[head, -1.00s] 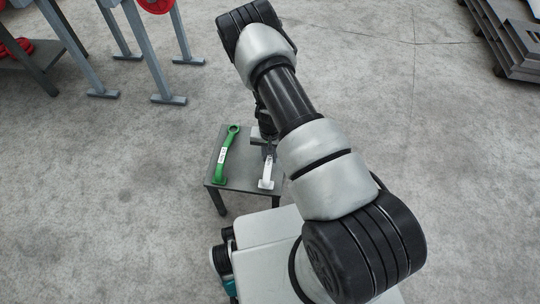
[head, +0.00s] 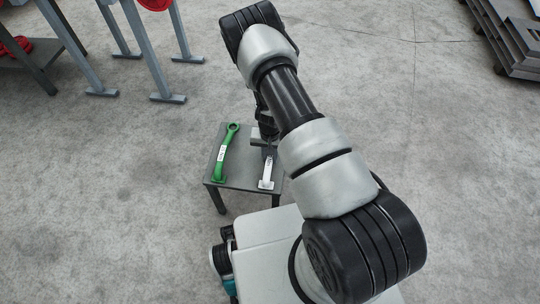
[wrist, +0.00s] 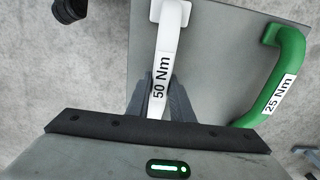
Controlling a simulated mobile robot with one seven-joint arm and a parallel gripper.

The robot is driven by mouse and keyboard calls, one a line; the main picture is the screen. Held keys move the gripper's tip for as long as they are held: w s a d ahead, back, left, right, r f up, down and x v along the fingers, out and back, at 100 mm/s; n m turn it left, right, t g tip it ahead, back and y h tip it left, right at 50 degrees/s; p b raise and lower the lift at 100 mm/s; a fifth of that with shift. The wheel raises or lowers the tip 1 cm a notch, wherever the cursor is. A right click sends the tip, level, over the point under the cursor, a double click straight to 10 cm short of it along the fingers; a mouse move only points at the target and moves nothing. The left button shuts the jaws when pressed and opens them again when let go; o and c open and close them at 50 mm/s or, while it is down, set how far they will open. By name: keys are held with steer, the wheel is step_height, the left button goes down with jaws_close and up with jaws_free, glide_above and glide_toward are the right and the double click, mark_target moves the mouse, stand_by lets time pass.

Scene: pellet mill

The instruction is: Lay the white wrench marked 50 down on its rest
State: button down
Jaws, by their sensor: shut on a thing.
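The white wrench (wrist: 167,60) carries a label reading 50 Nm in the wrist view. It also shows in the head view (head: 267,173), over the right side of a small grey table. My gripper (wrist: 161,92) is shut on its handle, with the dark fingers on either side near the label. In the head view my gripper (head: 268,146) is partly covered by my arm. The wrench's far end is hidden there. I cannot tell whether the wrench touches the tabletop. No separate rest can be made out beneath it.
A green wrench (head: 222,155) marked 25 Nm lies on the left of the small table (head: 240,180); it also shows in the wrist view (wrist: 287,60). A grey steel stand (head: 150,50) with red parts is at upper left. Dark stacked plates (head: 510,40) are at upper right. Open concrete floor lies between.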

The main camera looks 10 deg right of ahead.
steer(key=c, duration=0.9)
jaws_free()
steer(key=shift+r, duration=0.1)
steer(key=shift+r+p, duration=2.75)
steer(key=shift+r, duration=1.65)
